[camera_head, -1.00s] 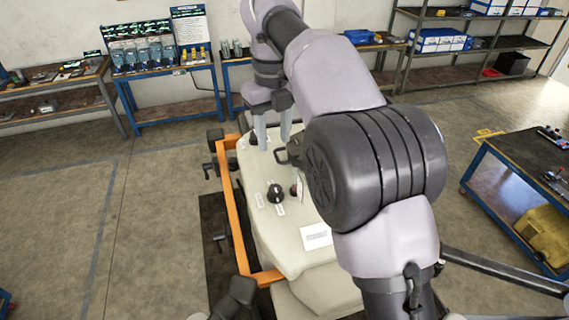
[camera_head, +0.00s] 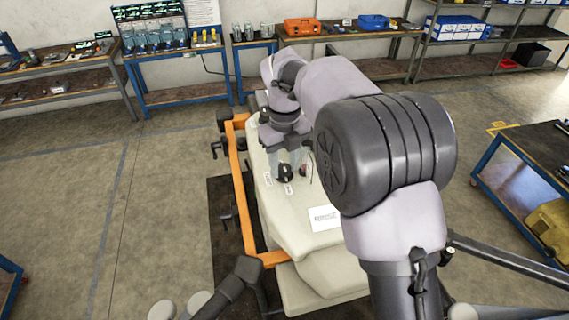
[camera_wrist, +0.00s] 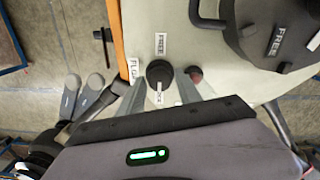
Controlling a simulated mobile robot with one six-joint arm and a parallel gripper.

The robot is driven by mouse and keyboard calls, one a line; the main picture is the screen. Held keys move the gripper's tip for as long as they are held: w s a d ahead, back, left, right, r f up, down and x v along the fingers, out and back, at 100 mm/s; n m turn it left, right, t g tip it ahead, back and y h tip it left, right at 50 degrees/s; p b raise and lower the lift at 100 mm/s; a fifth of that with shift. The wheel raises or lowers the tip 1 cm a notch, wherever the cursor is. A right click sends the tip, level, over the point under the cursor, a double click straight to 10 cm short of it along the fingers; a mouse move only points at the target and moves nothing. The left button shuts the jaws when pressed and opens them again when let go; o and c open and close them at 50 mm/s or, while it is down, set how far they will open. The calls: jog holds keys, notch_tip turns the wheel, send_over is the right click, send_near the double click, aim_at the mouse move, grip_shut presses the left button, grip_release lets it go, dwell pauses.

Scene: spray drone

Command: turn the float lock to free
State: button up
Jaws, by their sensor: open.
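The float lock is a black round knob (camera_head: 285,173) on the pale drone body (camera_head: 285,225). In the wrist view the knob (camera_wrist: 158,72) has a white FREE label (camera_wrist: 160,43) above it, a partly hidden FLOAT label (camera_wrist: 133,68) to its left and a white label, apparently LOCK, just below it. I cannot tell clearly which way the knob points. My gripper (camera_wrist: 161,77) is open, with one finger on each side of the knob; whether they touch it is unclear. In the head view my gripper (camera_head: 289,157) hangs down over the knob.
An orange frame (camera_head: 236,185) runs along the body's left side. Open floor lies farther left.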

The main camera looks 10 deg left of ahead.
grip_shut()
